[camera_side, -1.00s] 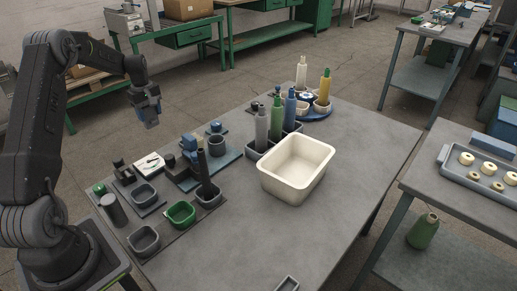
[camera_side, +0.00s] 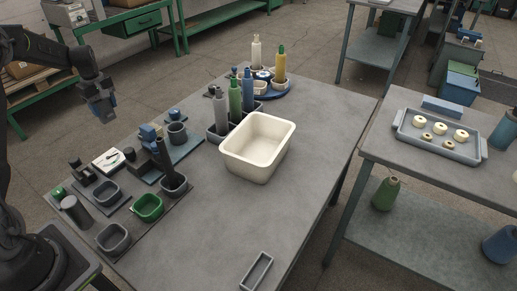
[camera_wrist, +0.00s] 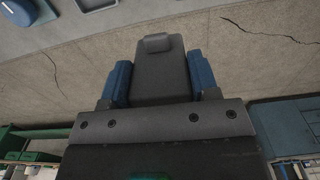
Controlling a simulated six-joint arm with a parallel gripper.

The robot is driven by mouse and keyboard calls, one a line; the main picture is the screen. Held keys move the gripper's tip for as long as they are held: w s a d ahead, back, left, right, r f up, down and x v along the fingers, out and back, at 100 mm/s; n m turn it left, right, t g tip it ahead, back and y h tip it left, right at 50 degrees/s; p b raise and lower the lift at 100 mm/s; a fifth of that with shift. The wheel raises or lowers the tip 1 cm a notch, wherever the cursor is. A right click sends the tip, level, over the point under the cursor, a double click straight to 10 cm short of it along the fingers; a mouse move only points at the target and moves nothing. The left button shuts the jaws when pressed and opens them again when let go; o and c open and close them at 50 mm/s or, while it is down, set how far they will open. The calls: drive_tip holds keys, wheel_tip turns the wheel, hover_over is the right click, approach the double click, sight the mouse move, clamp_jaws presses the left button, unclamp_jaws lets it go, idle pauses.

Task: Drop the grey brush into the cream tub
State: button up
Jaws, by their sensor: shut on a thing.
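My gripper (camera_side: 101,103) hangs in the air at the left, beyond the table's back left edge. In the wrist view my gripper (camera_wrist: 161,68) has its blue fingers closed on both sides of a dark grey block-like thing with a small lighter block at its end, which I take as the grey brush (camera_wrist: 160,82). In the side view the held thing is too small to make out clearly. The cream tub (camera_side: 257,146) stands upright on the grey table, well to the right of my gripper. Its visible inside looks empty.
Grey, green and blue bottles (camera_side: 235,97) stand in a rack behind the tub. Small bins, including a green one (camera_side: 148,207), and a dark upright post (camera_side: 162,155) are to its left. A small rectangular tray (camera_side: 257,272) lies near the front. The table right of the tub is clear.

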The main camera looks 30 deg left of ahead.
drive_tip(key=w+d+r+m, duration=0.25)
drive_tip(key=d+m, duration=0.35)
drive_tip(key=d, duration=0.5)
drive_tip(key=w+d+r+m, duration=0.25)
drive_tip(key=d+m, duration=0.45)
drive_tip(key=d, duration=0.4)
drive_tip(key=w+d+r+m, duration=0.25)
drive_tip(key=d+m, duration=0.35)
drive_tip(key=d, duration=0.5)
drive_tip(key=w+d, duration=0.7)
drive_tip(key=w, duration=0.1)
drive_tip(key=w+d+f, duration=0.3)
drive_tip(key=d+f, duration=0.1)
drive_tip(key=f, duration=0.2)
drive_tip(key=w+d+f+n, duration=0.1)
drive_tip(key=w+d+f, duration=0.2)
drive_tip(key=f, duration=0.3)
drive_tip(key=shift+d+f, duration=0.15)
drive_tip(key=shift+d, duration=0.4)
drive_tip(key=o, duration=1)
wheel_tip(320, 180, up, 8)
drive_tip(key=shift+f, duration=0.25)
